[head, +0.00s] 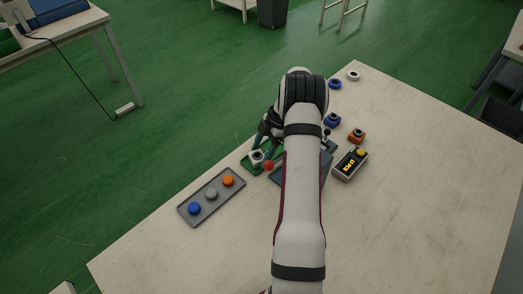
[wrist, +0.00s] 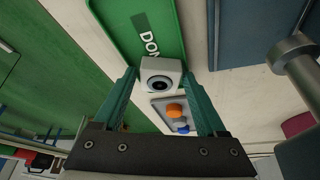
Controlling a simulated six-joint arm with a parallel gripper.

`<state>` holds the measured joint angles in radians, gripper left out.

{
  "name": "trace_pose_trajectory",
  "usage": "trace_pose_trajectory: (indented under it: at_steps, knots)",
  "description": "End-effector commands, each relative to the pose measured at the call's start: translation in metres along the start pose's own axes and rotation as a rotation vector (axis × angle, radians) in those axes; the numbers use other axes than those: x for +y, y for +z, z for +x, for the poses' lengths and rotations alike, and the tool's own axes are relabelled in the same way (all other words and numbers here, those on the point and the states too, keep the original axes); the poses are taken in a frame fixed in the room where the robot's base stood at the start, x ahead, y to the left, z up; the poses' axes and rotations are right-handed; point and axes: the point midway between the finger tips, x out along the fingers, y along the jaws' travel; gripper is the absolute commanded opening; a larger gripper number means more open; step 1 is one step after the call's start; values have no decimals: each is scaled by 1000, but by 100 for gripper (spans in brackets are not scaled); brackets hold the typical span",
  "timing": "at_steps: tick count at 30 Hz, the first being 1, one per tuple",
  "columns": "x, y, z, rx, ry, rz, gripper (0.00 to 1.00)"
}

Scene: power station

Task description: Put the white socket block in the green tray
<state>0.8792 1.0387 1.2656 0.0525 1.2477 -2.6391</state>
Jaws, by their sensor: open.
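The white socket block (wrist: 161,74), with a dark round socket on its face, is between my fingertips in the wrist view. In the head view the block (head: 256,155) shows over the green tray (head: 247,166), left of my arm. The tray also shows in the wrist view (wrist: 118,18), with a partly covered label. My gripper (wrist: 159,76) is open, one finger on each side of the block, with a small gap visible on the right. The block seems to be within the tray outline; its underside is hidden, so I cannot tell whether it rests on the tray floor.
A grey panel (head: 211,195) with blue, grey and orange buttons lies left of the tray. A blue-grey plate (head: 283,179) with a lever lies under my arm. A meter with a lit display (head: 350,162) and several small blocks stand to the right. The table's front right is clear.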

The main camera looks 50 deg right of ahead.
Motion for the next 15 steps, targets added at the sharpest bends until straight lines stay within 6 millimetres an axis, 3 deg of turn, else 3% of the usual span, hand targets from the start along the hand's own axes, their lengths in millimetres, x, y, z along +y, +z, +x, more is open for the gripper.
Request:
trace_pose_trajectory:
  at_steps: [5,9,15]
  knots:
    - [0,0,-24,0,1,1,91]
    - [0,0,-66,-1,3,1,91]
    - [0,0,-110,-1,1,1,91]
